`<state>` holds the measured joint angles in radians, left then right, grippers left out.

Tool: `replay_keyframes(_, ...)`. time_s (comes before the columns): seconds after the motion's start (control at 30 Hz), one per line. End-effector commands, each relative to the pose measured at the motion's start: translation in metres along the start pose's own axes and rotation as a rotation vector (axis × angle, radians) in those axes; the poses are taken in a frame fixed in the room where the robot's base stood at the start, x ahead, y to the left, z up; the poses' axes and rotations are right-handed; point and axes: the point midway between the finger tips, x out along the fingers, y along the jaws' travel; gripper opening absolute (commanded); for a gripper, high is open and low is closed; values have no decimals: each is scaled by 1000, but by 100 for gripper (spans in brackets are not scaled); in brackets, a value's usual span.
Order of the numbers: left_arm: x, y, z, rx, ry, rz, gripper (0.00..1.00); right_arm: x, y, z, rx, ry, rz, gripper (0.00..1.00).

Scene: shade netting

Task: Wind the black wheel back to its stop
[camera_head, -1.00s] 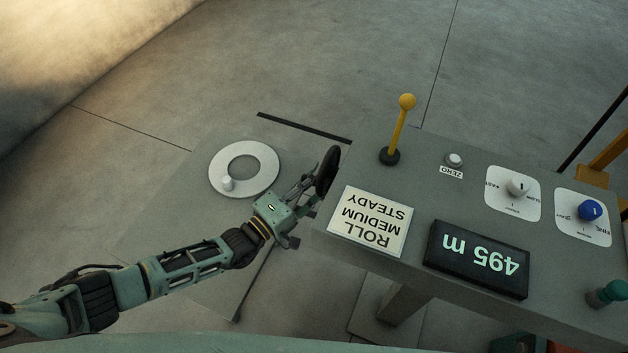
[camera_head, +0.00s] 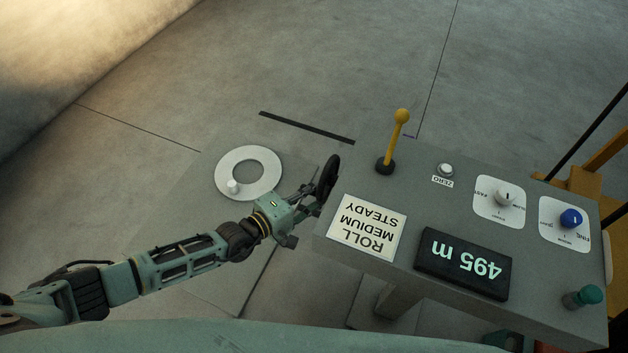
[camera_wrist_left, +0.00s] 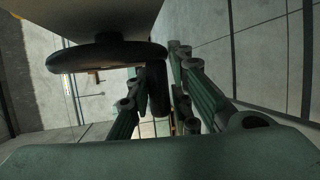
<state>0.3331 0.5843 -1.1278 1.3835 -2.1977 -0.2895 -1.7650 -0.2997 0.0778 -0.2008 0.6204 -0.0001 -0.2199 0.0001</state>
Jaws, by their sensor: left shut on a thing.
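The black wheel (camera_head: 329,176) stands edge-on at the left end of the grey console. In the left wrist view the wheel (camera_wrist_left: 85,57) shows as a dark disc under the console, with a dark handle (camera_wrist_left: 158,90) sticking out from its rim. My left gripper (camera_head: 312,190) reaches the wheel from the left and is shut on this handle. In the left wrist view its fingers (camera_wrist_left: 158,75) lie on both sides of the handle; the exact contact is dark and partly hidden. The wheel's stop cannot be made out. My right gripper is not in view.
The grey console (camera_head: 430,205) carries a yellow lever (camera_head: 395,140), a ZERO button (camera_head: 445,170), two dials, a "ROLL MEDIUM STEADY" sign (camera_head: 367,222), a display (camera_head: 463,263) reading 495 m and a teal knob (camera_head: 582,297). A white ring (camera_head: 248,173) lies left of the wheel.

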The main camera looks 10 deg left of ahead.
Motion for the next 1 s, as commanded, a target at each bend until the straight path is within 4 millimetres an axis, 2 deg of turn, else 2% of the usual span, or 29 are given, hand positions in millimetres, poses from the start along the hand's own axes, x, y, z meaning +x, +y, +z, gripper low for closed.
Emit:
replay_keyframes(0.03, -2, 16, 1, -17, 2, -19, 0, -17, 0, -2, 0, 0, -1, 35)
replay_keyframes(0.2, -6, 18, 2, -59, 3, -119, 0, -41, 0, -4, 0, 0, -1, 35)
replay_keyframes(0.4, -9, 17, 3, -94, 3, -201, 0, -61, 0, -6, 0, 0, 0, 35)
replay_keyframes(0.6, -9, 16, 3, -111, 4, -239, 0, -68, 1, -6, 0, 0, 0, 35)
replay_keyframes(1.0, -9, 15, 2, -113, 5, -246, 0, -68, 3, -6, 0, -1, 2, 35)
